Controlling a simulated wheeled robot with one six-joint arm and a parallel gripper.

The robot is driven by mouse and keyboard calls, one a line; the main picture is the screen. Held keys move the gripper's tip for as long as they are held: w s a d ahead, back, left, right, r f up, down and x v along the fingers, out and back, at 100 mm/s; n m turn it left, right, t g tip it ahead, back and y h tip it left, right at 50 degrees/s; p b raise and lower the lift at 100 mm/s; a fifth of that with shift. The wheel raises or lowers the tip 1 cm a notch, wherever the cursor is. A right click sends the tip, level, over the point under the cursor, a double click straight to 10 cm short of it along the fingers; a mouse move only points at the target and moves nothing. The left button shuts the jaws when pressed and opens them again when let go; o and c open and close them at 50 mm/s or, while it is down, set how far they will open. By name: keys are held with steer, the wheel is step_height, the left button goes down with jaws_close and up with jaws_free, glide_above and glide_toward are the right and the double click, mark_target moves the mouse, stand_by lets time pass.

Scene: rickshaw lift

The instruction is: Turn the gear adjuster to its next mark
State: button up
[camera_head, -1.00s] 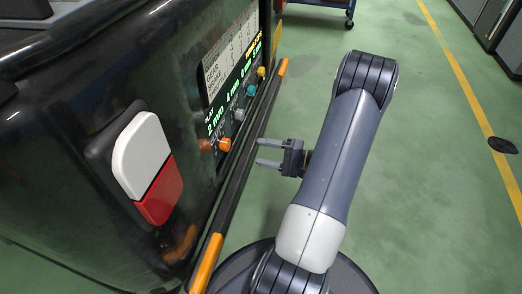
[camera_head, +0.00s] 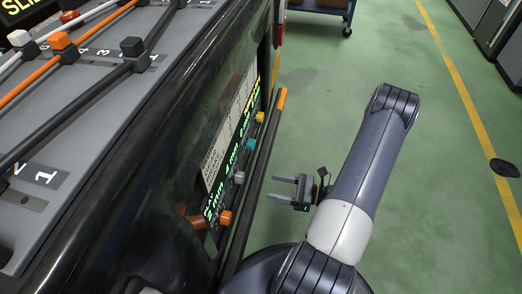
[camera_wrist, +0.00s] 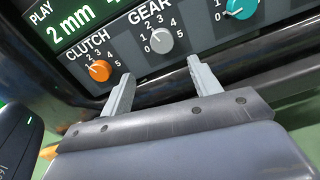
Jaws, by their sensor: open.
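The gear adjuster is a small grey knob (camera_wrist: 160,40) under the GEAR label in the wrist view, ringed by numbers from 0 to 5. I cannot tell surely which mark it points to. In the head view the grey knob (camera_head: 239,177) is the second from the near end of the row on the black machine's side. My gripper (camera_wrist: 163,87) is open and empty, its two fingers pointing at the panel, with the grey knob roughly centred beyond them. In the head view my gripper (camera_head: 272,187) is right of the panel, apart from the knob.
An orange CLUTCH knob (camera_wrist: 100,71) is left of the grey one, and a teal knob (camera_wrist: 241,7) is right of it. A dark rail (camera_head: 262,160) with an orange end runs along the panel. Sliders (camera_head: 95,85) cover the machine's top.

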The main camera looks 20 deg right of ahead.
mark_target(243, 179)
steer(key=shift+m, duration=0.6)
steer(key=b+x, duration=0.1)
steer(key=x, duration=1)
steer(key=shift+w+d, duration=0.15)
steer(key=shift+d, duration=0.05)
steer(key=c, duration=1)
